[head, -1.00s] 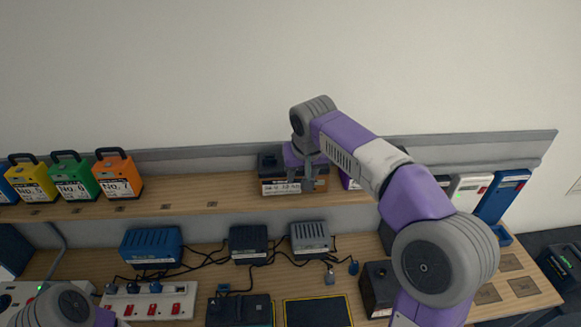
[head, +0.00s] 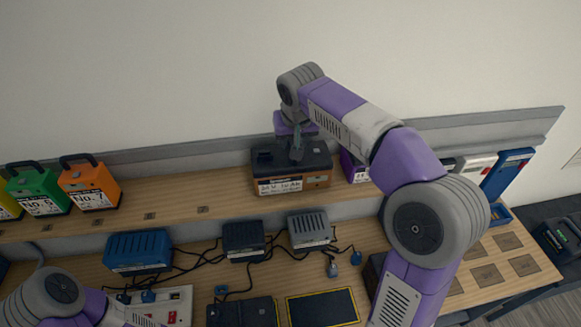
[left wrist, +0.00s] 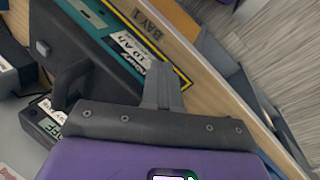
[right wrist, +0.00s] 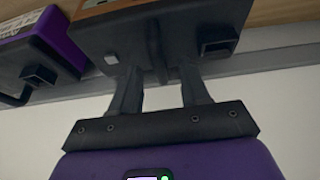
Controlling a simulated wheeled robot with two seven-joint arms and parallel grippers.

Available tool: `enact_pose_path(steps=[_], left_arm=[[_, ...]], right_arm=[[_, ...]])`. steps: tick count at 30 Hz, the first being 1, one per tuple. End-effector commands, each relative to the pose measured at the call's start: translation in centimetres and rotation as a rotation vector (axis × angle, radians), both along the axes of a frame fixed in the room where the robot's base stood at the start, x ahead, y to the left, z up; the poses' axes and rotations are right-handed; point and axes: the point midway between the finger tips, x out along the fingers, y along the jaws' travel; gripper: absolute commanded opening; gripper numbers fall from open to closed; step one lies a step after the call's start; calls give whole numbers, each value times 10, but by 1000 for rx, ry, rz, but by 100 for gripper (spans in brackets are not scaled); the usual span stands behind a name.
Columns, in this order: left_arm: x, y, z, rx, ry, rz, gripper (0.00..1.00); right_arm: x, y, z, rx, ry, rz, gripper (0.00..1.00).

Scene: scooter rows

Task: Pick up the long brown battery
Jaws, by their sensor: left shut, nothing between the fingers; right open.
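The long brown battery (head: 316,182) stands on the upper shelf in the head view, with a dark top, brown front and white label. My right gripper (head: 296,153) is over the middle of its top, pointing down. In the right wrist view the battery's dark top (right wrist: 110,42) fills the upper middle. The open fingers of my right gripper (right wrist: 160,85) stand either side of a dark raised bar on it; contact is unclear. My left gripper (left wrist: 162,85) is shut and empty above the bench, near a dark battery pack labelled 10 Ah (left wrist: 95,55).
A purple battery (head: 352,168) stands close right of the brown one. Orange (head: 90,185) and green (head: 38,192) batteries stand further left. Chargers, including a blue one (head: 138,250), and cables cover the bench below. The shelf between orange and brown batteries is clear.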

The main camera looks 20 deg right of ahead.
Motion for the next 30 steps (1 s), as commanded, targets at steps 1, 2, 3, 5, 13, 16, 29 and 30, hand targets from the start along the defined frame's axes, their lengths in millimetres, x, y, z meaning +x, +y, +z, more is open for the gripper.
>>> enact_pose_path(steps=[1,2,3,5,13,16,29,30], left_arm=[[0,0,0,0,0,0,0],[0,0,0,0,0,0,0],[0,0,0,0,0,0,0],[0,0,0,0,0,0,0],[0,0,0,0,0,0,0],[0,0,0,0,0,0,0],[0,0,0,0,0,0,0],[0,0,0,0,0,0,0]], right_arm=[[1,-1,-4,0,0,-1,46],[2,-1,-5,0,0,-1,46],[2,-1,-6,1,0,-1,46],[3,-1,-7,1,0,-1,46],[3,-1,-6,1,-1,0,26],[3,-1,-6,1,-1,0,10],[3,-1,-6,1,-1,0,0],[3,-1,-6,1,-1,0,0]])
